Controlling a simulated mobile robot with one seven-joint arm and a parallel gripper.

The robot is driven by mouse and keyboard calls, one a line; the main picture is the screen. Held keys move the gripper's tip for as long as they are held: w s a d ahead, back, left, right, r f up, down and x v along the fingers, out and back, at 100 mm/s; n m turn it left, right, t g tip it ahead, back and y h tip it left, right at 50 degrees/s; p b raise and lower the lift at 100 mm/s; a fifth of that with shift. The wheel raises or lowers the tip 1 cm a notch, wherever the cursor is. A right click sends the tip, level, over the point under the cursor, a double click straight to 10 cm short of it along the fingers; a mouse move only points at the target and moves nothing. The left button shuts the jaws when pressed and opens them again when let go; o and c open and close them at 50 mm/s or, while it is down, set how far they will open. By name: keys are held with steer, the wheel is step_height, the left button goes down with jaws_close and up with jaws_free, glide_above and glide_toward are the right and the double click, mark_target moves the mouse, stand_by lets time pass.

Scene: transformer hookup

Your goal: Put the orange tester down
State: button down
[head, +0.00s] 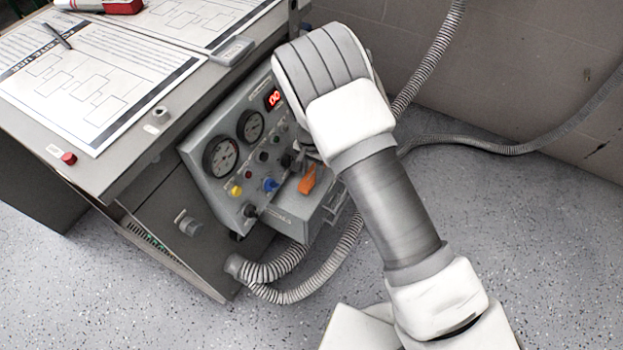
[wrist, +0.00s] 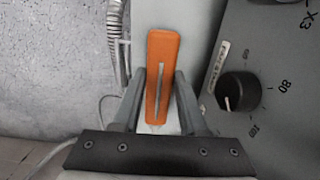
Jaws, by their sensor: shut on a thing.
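The orange tester (head: 308,178) is a flat orange piece near the front of the grey instrument panel, partly hidden by my arm in the head view. In the wrist view the tester (wrist: 162,52) is a long orange bar with a thin pale strip down its middle, pointing away from me. My gripper (wrist: 161,98) is shut on it, one finger on each side. In the head view the gripper is mostly hidden behind my arm. A light grey surface lies behind the tester; I cannot tell whether they touch.
The grey panel (head: 207,187) carries gauges, knobs and a red display. A grey box (head: 290,207) juts out below it. A black dial (wrist: 238,91) is close right of the gripper. Ribbed hoses (head: 343,250) run beside the box. The bench top (head: 112,172) holds papers and a pen.

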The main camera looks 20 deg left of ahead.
steer(key=shift+f+b, duration=0.4)
steer(key=shift+f, duration=1.2)
steer(key=shift+c, duration=2.2)
jaws_free()
step_height(320, 180, up, 12)
steer(key=p, duration=0.4)
steer(key=shift+f, duration=0.1)
steer(key=shift+r, duration=0.25)
